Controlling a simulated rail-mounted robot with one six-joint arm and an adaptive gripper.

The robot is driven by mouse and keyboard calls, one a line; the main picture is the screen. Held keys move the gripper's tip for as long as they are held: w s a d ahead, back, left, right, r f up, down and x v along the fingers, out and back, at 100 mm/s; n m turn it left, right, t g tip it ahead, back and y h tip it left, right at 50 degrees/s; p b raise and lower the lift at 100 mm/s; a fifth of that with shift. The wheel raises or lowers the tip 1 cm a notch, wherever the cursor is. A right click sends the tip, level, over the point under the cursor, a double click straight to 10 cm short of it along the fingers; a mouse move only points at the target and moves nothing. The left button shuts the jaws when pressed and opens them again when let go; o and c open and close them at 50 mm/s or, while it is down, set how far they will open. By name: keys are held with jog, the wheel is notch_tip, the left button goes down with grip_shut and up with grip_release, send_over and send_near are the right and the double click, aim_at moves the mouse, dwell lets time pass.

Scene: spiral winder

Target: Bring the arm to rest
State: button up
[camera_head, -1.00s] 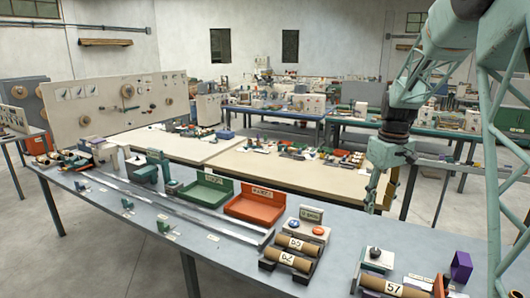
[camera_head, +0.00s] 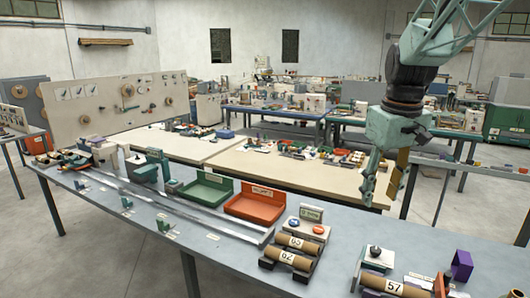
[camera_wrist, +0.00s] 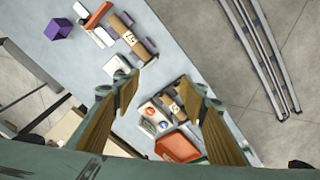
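My gripper (camera_head: 382,178) hangs from the teal arm at the right of the head view, above the far edge of the grey workbench (camera_head: 130,235). In the wrist view my gripper (camera_wrist: 165,95) shows its two tan-padded fingers spread wide apart, with nothing between them but the bench far below. The gripper is open and empty, and touches nothing that I can see.
On the bench below are cardboard tubes marked 57 (camera_head: 392,287) and 62 (camera_head: 290,259), a button box (camera_head: 307,230), an orange tray (camera_head: 255,204), a green tray (camera_head: 207,189) and a purple block (camera_head: 461,265). A cream table (camera_head: 290,175) stands behind. The air around the gripper looks clear.

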jog(key=s+a+m, duration=0.1)
jog(key=s+a, duration=0.2)
jog(key=s, duration=0.9)
jog(key=s+a+r+m+t+b, duration=0.1)
jog(key=s+a, duration=0.2)
jog(key=s, duration=1)
jog(key=s+a+m+t, duration=0.1)
jog(key=s+a, duration=0.3)
jog(key=s, duration=0.9)
jog(key=shift+r, duration=0.25)
jog(key=shift+a, duration=0.1)
